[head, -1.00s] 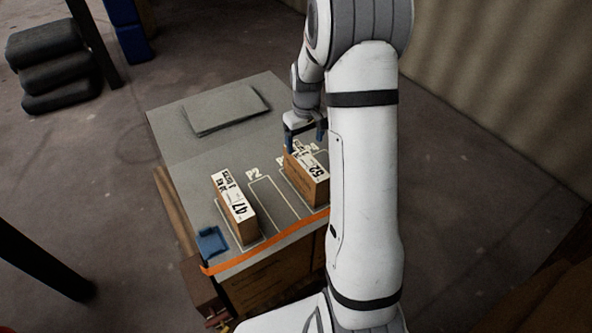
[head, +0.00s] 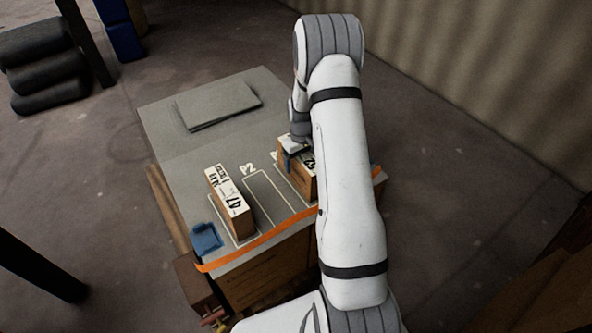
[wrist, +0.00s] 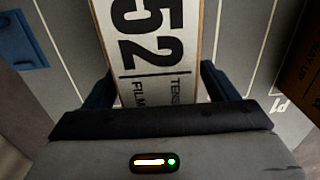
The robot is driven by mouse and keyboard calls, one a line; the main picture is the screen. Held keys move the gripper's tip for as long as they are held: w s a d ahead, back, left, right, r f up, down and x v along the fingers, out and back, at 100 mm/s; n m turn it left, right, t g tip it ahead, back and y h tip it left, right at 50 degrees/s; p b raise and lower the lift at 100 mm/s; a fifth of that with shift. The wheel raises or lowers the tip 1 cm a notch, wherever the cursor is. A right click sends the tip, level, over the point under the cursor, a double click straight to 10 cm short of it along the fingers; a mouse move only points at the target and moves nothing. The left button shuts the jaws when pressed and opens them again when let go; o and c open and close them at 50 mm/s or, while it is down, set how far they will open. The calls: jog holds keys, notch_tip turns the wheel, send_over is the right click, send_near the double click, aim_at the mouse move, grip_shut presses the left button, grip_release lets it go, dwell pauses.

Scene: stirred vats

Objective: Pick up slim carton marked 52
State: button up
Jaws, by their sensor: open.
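The slim carton marked 52 (head: 307,183) is brown with a white printed top and stands upright on the grey table top. My arm hides part of it in the head view. My gripper (head: 291,158) is at the carton's upper part, and its jaws are open. In the wrist view, the carton's white top (wrist: 158,38) with the number 52 lies between the two blue fingers of my gripper (wrist: 158,85). One finger is on each side of it. I cannot tell whether either finger touches it.
A similar carton marked 47 (head: 229,203) stands to the left, with an empty outlined slot marked P2 between. A small blue tray (head: 206,238) lies at the near left corner. A flat grey slab (head: 217,103) lies farther back. Orange tape (head: 258,243) runs along the near edge.

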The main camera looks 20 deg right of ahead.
jog(key=shift+f, duration=0.15)
jog(key=shift+c, duration=0.2)
jog(key=c, duration=1.6)
